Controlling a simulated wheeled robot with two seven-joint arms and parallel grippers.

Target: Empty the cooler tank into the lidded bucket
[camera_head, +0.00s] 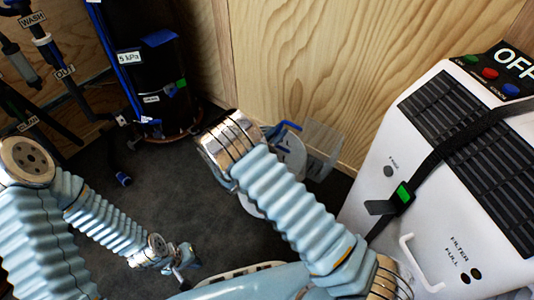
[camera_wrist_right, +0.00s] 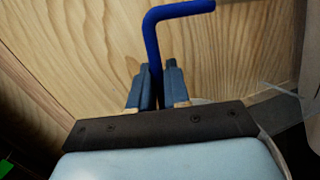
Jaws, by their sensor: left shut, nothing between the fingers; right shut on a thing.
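The white cooler (camera_head: 375,190) stands at the right in the head view, with "OFF" on its top panel and "FILTER FULL" on its front. A pale round thing (camera_head: 291,158), perhaps the bucket or its lid, is partly hidden behind my right arm. A clear box-like container (camera_head: 323,150), perhaps the tank, is beside it. My right gripper (camera_wrist_right: 158,88) is shut on a blue bent rod (camera_wrist_right: 180,10); what the rod belongs to is unclear. A blue piece (camera_head: 285,127) also shows beside my right arm. My left gripper (camera_head: 183,263) is shut and empty, low over the dark floor.
A black cylinder (camera_head: 160,85) labelled "5 kPa" stands at the back left, with hoses beside it. A small blue piece (camera_head: 123,179) lies on the dark floor (camera_head: 95,205). A wooden wall (camera_head: 300,50) closes the back. A black strap (camera_head: 440,150) crosses the cooler.

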